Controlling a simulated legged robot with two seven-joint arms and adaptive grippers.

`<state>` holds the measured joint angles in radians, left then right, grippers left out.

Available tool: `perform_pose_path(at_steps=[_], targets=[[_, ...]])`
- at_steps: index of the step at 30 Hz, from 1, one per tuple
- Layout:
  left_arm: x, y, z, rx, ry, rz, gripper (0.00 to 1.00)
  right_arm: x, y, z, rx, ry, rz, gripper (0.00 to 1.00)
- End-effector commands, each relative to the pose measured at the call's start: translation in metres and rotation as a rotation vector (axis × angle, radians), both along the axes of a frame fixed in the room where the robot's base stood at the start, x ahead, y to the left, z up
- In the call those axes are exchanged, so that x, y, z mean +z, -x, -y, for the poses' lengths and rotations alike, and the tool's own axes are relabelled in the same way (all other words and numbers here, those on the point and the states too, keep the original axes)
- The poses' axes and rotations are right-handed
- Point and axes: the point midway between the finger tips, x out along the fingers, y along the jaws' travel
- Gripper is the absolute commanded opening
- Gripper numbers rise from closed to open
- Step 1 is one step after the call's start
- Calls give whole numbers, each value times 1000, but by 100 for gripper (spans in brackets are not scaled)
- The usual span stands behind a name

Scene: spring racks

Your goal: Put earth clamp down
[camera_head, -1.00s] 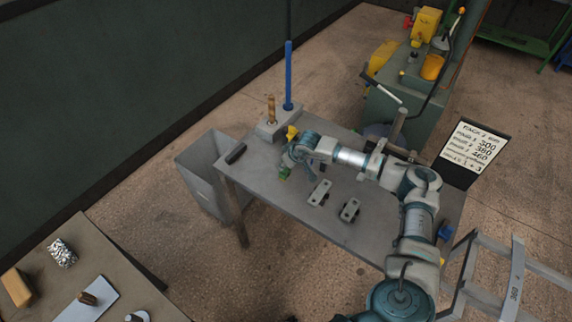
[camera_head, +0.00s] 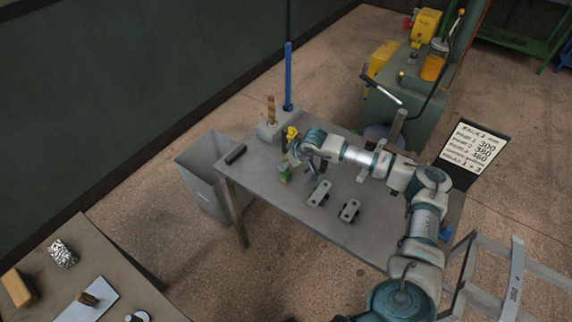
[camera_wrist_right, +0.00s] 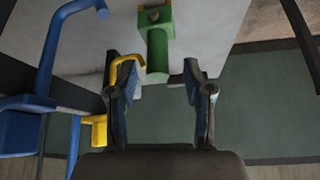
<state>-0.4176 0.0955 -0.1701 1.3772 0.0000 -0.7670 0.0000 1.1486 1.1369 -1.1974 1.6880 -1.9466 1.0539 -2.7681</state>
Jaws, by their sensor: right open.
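The green earth clamp (camera_head: 285,172) rests on the grey table near its left end, in the head view. In the right wrist view, the green clamp (camera_wrist_right: 158,45) lies just past my fingertips, with its rounded end pointing back into the gap. My right gripper (camera_wrist_right: 157,82) is open and empty, with a finger to either side of that line. In the head view, my right gripper (camera_head: 296,160) is close beside the clamp, partly hidden by its own wrist. A yellow hook (camera_wrist_right: 126,68) shows by the left finger. My left gripper is out of view.
A blue pole (camera_head: 288,75) and a block with a brass post (camera_head: 271,112) stand at the table's far left. A black cylinder (camera_head: 236,154) and two grey clamp blocks (camera_head: 320,193) (camera_head: 349,210) lie on the table. A grey bin (camera_head: 200,172) stands beside it.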

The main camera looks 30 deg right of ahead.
Motion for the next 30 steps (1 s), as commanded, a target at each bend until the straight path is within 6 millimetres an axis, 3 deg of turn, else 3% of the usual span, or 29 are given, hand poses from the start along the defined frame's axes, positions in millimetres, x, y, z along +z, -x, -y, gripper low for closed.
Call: perform_pose_path(at_steps=[6,12,30], targets=[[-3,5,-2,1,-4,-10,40,45,24,6,-1,-1,4,51],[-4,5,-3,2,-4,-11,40,70,38,8,0,-2,1,51],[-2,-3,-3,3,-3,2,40,77,43,9,-1,0,0,51]])
